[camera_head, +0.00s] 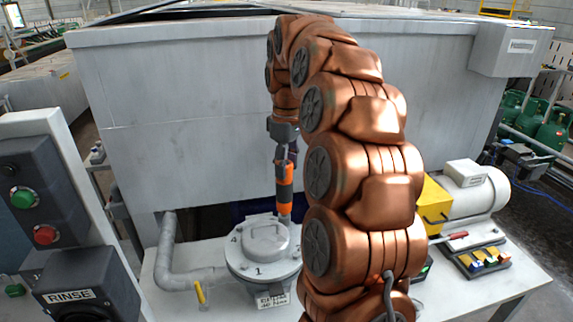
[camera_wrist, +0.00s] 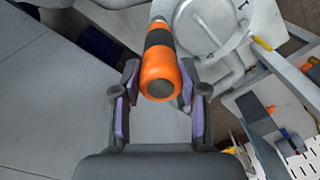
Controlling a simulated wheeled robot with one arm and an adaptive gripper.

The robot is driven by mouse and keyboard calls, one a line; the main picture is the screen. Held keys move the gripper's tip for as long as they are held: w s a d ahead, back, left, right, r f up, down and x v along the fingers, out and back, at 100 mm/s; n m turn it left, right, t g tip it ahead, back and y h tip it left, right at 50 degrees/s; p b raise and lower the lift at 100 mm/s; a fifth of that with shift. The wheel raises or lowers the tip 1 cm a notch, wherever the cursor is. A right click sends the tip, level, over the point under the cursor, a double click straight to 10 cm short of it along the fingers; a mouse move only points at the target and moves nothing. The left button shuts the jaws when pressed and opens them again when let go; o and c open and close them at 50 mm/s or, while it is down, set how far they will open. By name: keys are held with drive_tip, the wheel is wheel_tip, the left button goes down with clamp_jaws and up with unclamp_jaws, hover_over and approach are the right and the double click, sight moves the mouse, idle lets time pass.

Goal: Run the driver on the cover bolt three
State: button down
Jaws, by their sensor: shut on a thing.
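My gripper (camera_head: 286,150) points down and is shut on the orange and black driver (camera_head: 285,187). In the wrist view the driver (camera_wrist: 161,72) stands between the purple finger pads of my gripper (camera_wrist: 160,105). The driver is nearly upright, and its lower end is at the back right rim of the round grey cover (camera_head: 262,243). The cover has numbers 4 and 1 legible on its left and front. The number three and its bolt cannot be made out. Whether the tip sits on the bolt cannot be told. The cover also shows in the wrist view (camera_wrist: 205,25).
A grey pipe (camera_head: 168,258) and a yellow-handled valve (camera_head: 200,292) are left of the cover. A yellow and white motor unit (camera_head: 470,192) and a tool tray (camera_head: 480,258) stand right. A RINSE control box (camera_head: 85,285) is front left. A large grey tank wall (camera_head: 180,120) is close behind.

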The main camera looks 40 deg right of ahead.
idle(0.4)
drive_tip(key=shift+r+p, duration=0.75)
drive_tip(key=shift+r, duration=1)
